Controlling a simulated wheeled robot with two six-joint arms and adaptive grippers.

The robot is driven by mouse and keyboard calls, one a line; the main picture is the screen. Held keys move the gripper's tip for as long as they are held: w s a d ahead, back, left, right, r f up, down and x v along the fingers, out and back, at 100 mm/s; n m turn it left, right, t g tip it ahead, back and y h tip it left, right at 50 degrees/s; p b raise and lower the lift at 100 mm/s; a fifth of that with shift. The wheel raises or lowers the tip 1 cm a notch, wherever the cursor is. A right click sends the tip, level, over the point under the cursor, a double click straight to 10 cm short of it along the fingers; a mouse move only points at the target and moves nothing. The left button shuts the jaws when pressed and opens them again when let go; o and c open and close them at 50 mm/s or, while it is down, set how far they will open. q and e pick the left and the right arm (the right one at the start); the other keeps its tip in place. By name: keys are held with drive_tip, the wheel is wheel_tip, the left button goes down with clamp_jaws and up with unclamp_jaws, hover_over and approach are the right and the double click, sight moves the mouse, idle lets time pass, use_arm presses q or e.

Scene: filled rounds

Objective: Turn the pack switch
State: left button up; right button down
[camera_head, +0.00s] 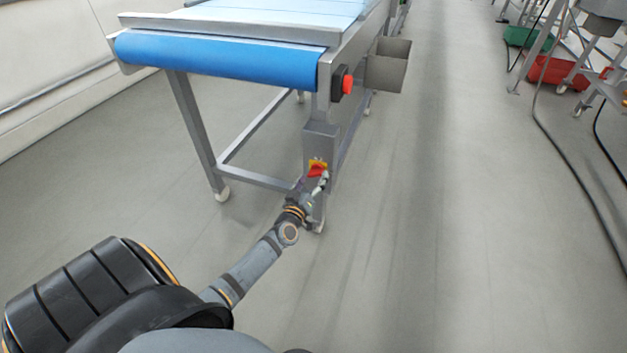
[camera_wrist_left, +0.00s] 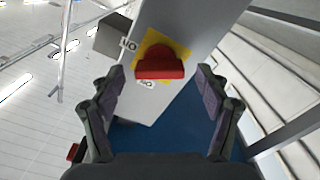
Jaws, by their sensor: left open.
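The pack switch is a red rotary handle (camera_head: 317,170) on a yellow plate, on a grey box on the conveyor's near leg. In the left wrist view the red handle (camera_wrist_left: 161,64) lies between and just beyond the fingertips, on a yellow plate (camera_wrist_left: 150,44) with white labels that appear to carry lettering. My left gripper (camera_head: 318,184) is right at the switch in the head view. In the left wrist view my left gripper (camera_wrist_left: 163,84) is open, its two fingers spread either side of the handle, with nothing held. My right gripper is not in view.
The conveyor (camera_head: 220,60) with its blue belt stands above the switch. A red button (camera_head: 347,84) and a grey bin (camera_head: 388,66) are on its right side. Cables (camera_head: 560,130) and crates lie at far right. The floor between is clear.

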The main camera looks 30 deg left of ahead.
use_arm(q)
drive_tip(key=shift+w+a, duration=0.1)
drive_tip(key=shift+w, duration=0.4)
drive_tip(key=c, duration=1.2)
drive_tip(key=shift+o, duration=0.2)
